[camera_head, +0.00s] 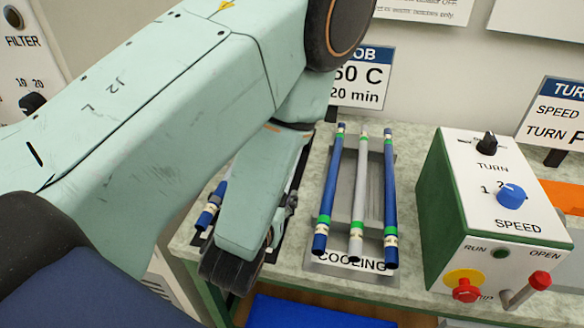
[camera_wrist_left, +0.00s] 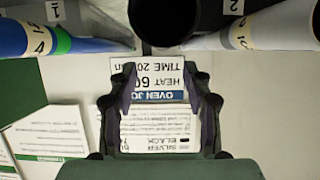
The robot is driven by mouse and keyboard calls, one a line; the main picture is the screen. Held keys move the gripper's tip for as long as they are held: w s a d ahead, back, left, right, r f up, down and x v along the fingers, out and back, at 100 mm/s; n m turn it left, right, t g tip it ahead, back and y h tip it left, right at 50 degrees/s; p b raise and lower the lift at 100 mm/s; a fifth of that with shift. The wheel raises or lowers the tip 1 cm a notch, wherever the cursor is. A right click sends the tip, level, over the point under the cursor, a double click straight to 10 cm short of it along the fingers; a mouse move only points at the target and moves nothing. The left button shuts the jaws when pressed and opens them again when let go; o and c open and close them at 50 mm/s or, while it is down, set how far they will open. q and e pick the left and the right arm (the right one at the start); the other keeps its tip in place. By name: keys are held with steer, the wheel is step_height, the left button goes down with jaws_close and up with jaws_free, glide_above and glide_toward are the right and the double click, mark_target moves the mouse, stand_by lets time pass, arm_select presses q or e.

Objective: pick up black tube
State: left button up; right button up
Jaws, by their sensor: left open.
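In the left wrist view a black tube (camera_wrist_left: 165,18) shows end-on and large at the top centre, just beyond my left gripper (camera_wrist_left: 160,78). The gripper's two dark fingers are spread apart with no tube between them. A blue tube (camera_wrist_left: 75,44) lies to the black tube's left and a grey-white tube (camera_wrist_left: 262,38) to its right. In the head view my left arm covers the rack area, and the black tube is hidden. One blue tube end (camera_head: 211,206) shows left of the arm. My right gripper is not in view.
A cooling rack (camera_head: 352,265) holds two blue tubes (camera_head: 327,190) (camera_head: 389,200) and one grey tube (camera_head: 359,200). A green-and-white control box (camera_head: 478,205) stands right of it. A blue bin (camera_head: 310,313) is below the bench edge. Printed cards (camera_wrist_left: 155,130) show beyond the fingers.

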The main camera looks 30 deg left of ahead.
arm_select(q)
steer(key=shift+w+a+f, duration=0.2)
steer(key=shift+a+f, duration=0.05)
steer(key=shift+a, duration=0.1)
steer(key=w+f, duration=0.1)
steer(key=w+f+b, duration=0.1)
steer(key=w, duration=0.1)
steer(key=shift+w+a+f, duration=0.15)
steer(key=shift+w+f, duration=0.1)
steer(key=shift+f, duration=0.05)
steer(key=shift+w+a+f, duration=0.15)
steer(key=shift+w, duration=0.15)
steer(key=shift+w+a+f, duration=0.1)
steer(key=shift+w+a, duration=0.1)
steer(key=shift+a, duration=0.05)
steer(key=shift+d, duration=0.2)
steer(key=c, duration=0.4)
steer(key=shift+a, duration=0.15)
steer(key=c, duration=0.4)
jaws_close()
